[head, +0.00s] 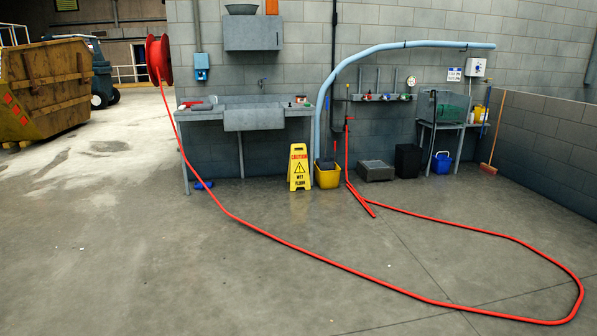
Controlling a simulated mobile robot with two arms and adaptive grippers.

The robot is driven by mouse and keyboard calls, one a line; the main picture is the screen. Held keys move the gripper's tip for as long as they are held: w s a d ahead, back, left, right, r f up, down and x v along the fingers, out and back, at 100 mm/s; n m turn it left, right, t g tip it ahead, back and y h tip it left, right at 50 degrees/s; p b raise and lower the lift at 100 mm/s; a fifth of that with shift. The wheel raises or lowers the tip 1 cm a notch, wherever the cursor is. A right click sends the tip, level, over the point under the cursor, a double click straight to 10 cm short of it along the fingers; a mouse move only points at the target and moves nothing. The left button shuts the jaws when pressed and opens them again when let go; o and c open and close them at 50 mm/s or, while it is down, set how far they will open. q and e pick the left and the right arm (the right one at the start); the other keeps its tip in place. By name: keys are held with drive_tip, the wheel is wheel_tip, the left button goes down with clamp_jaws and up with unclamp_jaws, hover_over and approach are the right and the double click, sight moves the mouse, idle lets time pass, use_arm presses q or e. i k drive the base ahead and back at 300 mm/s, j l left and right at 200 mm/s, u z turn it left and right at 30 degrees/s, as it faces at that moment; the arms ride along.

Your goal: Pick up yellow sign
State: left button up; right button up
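A yellow wet-floor sign (299,168) stands upright on the concrete floor, in front of the block wall. It has red and black lettering and a warning triangle. Neither of my grippers shows in the head view.
A red hose (290,244) runs from a wall reel (159,60) across the floor, between me and the sign, and loops at right. A grey sink bench (253,115) stands at the wall. A yellow skip (45,90) stands at left. The near floor is mostly clear.

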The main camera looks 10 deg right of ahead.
sight(297, 174)
drive_tip(key=i+u, duration=0.3)
drive_tip(key=i, duration=4.25)
drive_tip(key=i+j, duration=0.1)
drive_tip(key=i, duration=2.7)
drive_tip(key=l+z, duration=0.05)
drive_tip(key=l, duration=0.05)
